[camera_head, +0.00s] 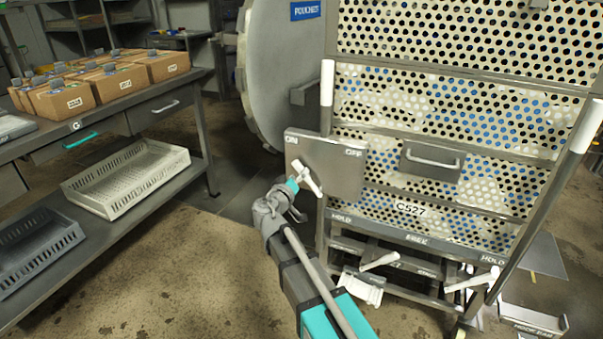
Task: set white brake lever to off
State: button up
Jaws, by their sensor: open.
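A grey plate (342,182) on the left front of the perforated cart is marked ON at its upper left and OFF at its upper right. A white lever (307,177) shows in front of its left part. Its upper end leans up and left, toward the ON side. My gripper (293,187) is open at the lever's left, with a teal part close to it. I cannot tell whether the fingers touch the lever or stand around it. The lever's pivot is hard to make out.
The perforated cart (440,110) carries a HOLD and FREE strip (417,239) with white levers (380,261) (472,280) below. A round grey vessel door (277,70) stands behind. A shelf table with boxes (119,81) is at left. Floor (190,260) between is clear.

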jog(key=shift+x, duration=1.15)
grip_shut()
